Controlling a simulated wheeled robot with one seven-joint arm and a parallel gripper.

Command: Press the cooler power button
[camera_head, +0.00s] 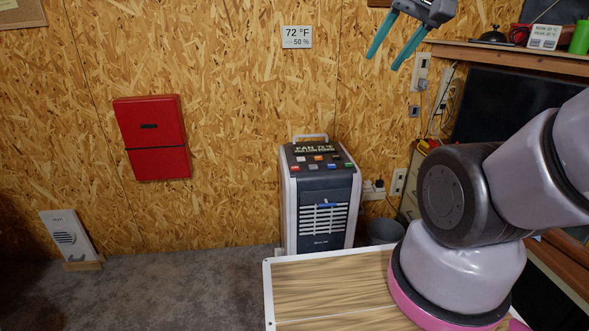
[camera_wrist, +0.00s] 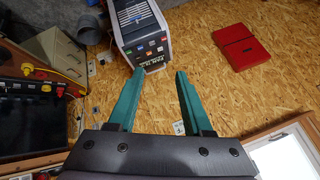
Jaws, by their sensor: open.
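The cooler (camera_head: 320,222) is a grey and white upright unit with a handle on top, standing on the floor against the wood-chip wall. Its sloped top panel (camera_head: 308,165) carries several small coloured buttons, including red, orange, green and blue ones, below a dark display. The button labels are too small to read, so I cannot tell which is power. My gripper (camera_head: 383,62) has two teal fingers, spread apart and empty, high above and right of the cooler. In the wrist view the cooler (camera_wrist: 133,22) appears upside down beyond the fingertips (camera_wrist: 160,72), clearly apart from them.
A wooden-topped surface (camera_head: 330,290) lies in front of the cooler. A grey bin (camera_head: 385,231) and a wall socket stand to its right. A shelf (camera_head: 510,56) juts out at upper right. A red wall box (camera_head: 152,137) hangs at left. Open carpet lies left of the cooler.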

